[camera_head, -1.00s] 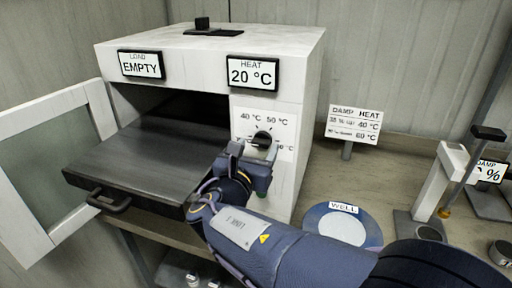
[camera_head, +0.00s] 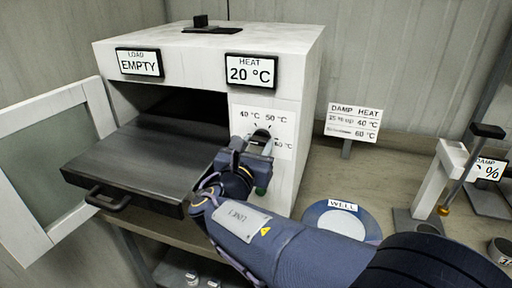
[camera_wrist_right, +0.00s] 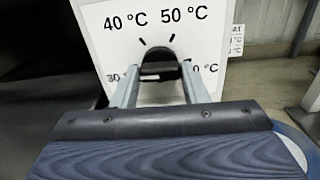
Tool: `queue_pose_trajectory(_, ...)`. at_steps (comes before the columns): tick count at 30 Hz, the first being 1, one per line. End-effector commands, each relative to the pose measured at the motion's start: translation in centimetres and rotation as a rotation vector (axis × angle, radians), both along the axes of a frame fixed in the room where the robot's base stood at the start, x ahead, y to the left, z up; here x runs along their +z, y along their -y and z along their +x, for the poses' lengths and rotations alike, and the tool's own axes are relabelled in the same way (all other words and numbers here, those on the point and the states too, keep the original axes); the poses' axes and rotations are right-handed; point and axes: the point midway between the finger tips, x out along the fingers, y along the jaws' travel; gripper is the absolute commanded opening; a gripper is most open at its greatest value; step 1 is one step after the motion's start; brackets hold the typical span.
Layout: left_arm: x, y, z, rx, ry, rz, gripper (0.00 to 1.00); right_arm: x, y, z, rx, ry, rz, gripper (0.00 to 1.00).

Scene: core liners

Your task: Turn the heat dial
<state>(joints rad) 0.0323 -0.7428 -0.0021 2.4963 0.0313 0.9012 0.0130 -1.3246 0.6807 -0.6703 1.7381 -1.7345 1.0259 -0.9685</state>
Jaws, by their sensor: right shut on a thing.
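The heat dial (camera_head: 261,135) is a black knob on a white plate (camera_head: 281,146) marked with temperatures, on the front of the white oven (camera_head: 310,90). My right gripper (camera_head: 258,144) is at the dial and partly hides it. In the right wrist view, the dial (camera_wrist_right: 160,70) sits between the two fingers of my right gripper (camera_wrist_right: 159,84), which is shut on it. The heat display (camera_head: 251,71) reads 20 °C. The dial's pointer direction cannot be made out. My left gripper is not in view.
The oven's glass door (camera_head: 45,150) stands open at left, with a dark tray (camera_head: 135,160) pulled out. The load display (camera_head: 139,62) reads EMPTY. A damp and heat sign (camera_head: 352,123), a blue disc marked WELL (camera_head: 340,222) and a white stand (camera_head: 436,183) are at right.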

Motion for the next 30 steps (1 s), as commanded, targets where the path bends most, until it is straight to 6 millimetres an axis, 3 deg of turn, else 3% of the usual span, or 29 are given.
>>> queue_pose_trajectory(11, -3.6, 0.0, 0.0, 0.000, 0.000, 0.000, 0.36, -0.6, 0.1, 0.0, 0.000, 0.074, 0.226, 0.17)
queue_pose_trajectory(30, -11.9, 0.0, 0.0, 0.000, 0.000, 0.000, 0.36, -0.7, 0.2, 0.0, -0.002, 0.263, 0.805, 0.17)
